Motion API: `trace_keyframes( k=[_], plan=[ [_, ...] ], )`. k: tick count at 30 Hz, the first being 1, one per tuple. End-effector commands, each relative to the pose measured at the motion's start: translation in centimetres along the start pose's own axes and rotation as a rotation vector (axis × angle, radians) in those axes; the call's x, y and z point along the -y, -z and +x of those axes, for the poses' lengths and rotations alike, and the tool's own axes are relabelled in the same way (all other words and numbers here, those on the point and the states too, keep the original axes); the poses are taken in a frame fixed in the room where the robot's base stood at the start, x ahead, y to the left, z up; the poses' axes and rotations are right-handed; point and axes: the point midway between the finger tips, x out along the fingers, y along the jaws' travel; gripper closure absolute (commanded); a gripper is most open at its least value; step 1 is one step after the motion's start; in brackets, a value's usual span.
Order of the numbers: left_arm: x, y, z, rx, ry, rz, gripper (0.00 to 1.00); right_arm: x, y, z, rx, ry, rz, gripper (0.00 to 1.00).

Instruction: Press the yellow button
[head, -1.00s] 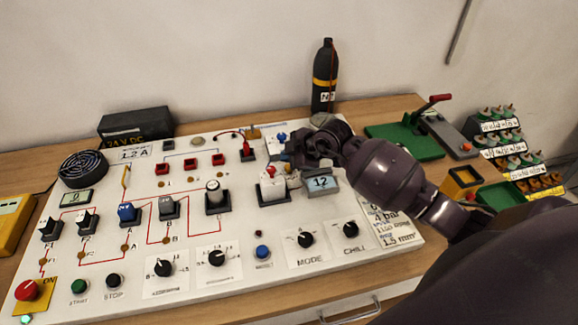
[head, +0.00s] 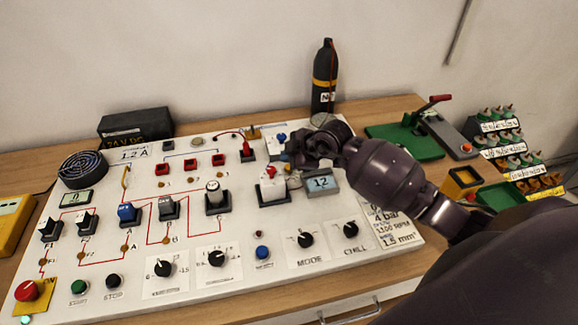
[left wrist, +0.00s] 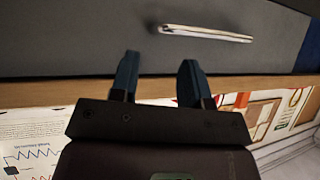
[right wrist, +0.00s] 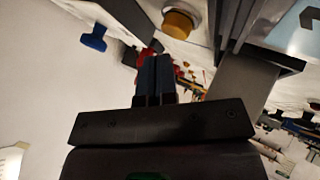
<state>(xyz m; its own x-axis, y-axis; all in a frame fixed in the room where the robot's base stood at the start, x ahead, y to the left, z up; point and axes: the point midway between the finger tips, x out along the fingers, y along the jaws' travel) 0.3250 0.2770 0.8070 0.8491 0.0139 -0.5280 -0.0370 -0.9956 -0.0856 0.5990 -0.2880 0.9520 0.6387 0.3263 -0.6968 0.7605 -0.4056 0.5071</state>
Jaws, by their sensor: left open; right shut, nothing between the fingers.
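The yellow button (right wrist: 178,23) shows in the right wrist view as a round orange-yellow cap on a light, round base, near the top edge. In the head view I cannot make it out; my right gripper and wrist cover that part of the white panel (head: 205,285). My right gripper (right wrist: 156,62) is shut and empty, its dark fingertips below and slightly left of the button in the right wrist view. I see no clear contact. In the head view the right gripper (head: 298,155) is over the panel's back right part. My left gripper (left wrist: 158,78) is open and empty.
Close to my right gripper are a grey display reading 12 (head: 322,182), a red-and-white switch block (head: 270,188) and a blue knob, which the right wrist view shows clearly (right wrist: 94,37). A black bottle (head: 325,80) stands behind. The panel's front holds several knobs.

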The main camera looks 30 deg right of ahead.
Motion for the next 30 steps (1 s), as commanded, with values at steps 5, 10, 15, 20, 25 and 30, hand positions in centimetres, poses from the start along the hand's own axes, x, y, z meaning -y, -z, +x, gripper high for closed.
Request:
trace_keyframes(
  k=[5,10,15,20,25,30],
  plan=[
    [-0.02,0.16,0.10,-0.003,-0.001,0.000,0.57,0.00,0.00,0.00,0.000,0.000,0.000,1.00],
    [-0.02,0.18,0.11,-0.004,-0.001,0.000,0.57,0.00,0.00,0.00,0.000,0.000,0.000,1.00],
    [-0.01,0.18,0.10,-0.004,-0.001,0.000,0.57,0.00,0.00,0.00,0.000,0.000,0.000,1.00],
    [-0.01,0.20,0.07,-0.004,0.000,0.000,0.57,0.04,-0.03,0.05,0.000,0.000,0.000,1.00],
    [0.02,0.27,-0.11,-0.002,0.000,0.000,0.57,0.28,-0.23,0.36,-0.001,0.001,0.002,1.00],
    [0.05,0.14,-0.28,0.001,0.001,-0.001,0.57,0.43,-0.42,0.60,0.000,0.000,0.001,1.00]
  ],
)
